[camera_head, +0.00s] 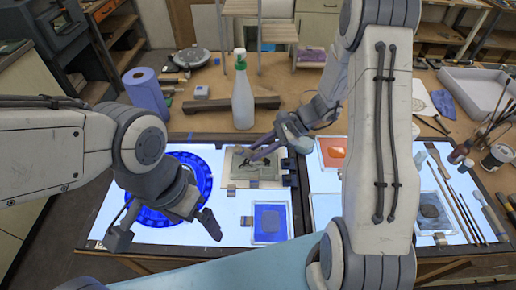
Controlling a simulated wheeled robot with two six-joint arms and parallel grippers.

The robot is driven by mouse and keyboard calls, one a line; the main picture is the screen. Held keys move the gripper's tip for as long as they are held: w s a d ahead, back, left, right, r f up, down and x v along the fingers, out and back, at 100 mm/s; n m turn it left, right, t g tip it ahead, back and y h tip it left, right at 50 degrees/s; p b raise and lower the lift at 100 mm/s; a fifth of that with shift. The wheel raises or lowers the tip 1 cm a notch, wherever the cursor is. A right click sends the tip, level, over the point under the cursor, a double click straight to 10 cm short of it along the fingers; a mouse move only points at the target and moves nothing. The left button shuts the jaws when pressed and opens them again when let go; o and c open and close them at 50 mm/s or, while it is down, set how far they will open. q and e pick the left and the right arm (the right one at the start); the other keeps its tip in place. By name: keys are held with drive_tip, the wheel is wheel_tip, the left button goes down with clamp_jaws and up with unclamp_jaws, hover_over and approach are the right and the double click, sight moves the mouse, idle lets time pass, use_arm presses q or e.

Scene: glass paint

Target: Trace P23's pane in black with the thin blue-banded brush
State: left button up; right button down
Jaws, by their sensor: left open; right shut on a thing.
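A pane (256,169) with a pale drawing and dark marks lies on the lit table, held by small blocks at its edges. No P23 label is readable at this size. My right gripper (250,154) reaches in from the upper right, its tips over the upper left part of the pane. It is shut on a thin thing that I take to be the brush. Its blue band and its tip cannot be made out, nor whether it touches the pane. My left gripper (165,229) is open and empty, over the front left of the lit table by the blue round glass.
The blue round glass (203,172) lies left of the pane. A blue square tile (269,222) lies in front and an orange one (333,151) to the right. A spray bottle (242,98) stands behind. Several brushes and jars (497,157) are at the far right.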

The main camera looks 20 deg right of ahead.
sight(240, 155)
drive_tip(key=shift+s+a, duration=0.25)
drive_tip(key=shift+a, duration=0.35)
drive_tip(key=shift+a+b, duration=0.3)
drive_tip(key=shift+a, duration=0.4)
drive_tip(key=shift+a+f+b, duration=0.1)
drive_tip(key=shift+a+b, duration=0.2)
drive_tip(key=shift+a, duration=0.25)
drive_tip(key=shift+s+a, duration=0.15)
drive_tip(key=shift+a, duration=0.55)
drive_tip(key=shift+a+b, duration=0.3)
drive_tip(key=shift+a, duration=0.25)
drive_tip(key=shift+w+a, duration=0.35)
drive_tip(key=shift+a, duration=0.25)
drive_tip(key=shift+w+a, duration=0.25)
drive_tip(key=shift+w, duration=0.4)
drive_tip(key=shift+w+d, duration=0.3)
drive_tip(key=shift+w, duration=0.15)
drive_tip(key=shift+d, duration=0.65)
drive_tip(key=shift+s+d, duration=0.2)
drive_tip(key=shift+d, duration=0.65)
drive_tip(key=shift+s+d, duration=0.15)
drive_tip(key=shift+d, duration=0.7)
drive_tip(key=shift+s+d, duration=0.2)
drive_tip(key=shift+d, duration=0.65)
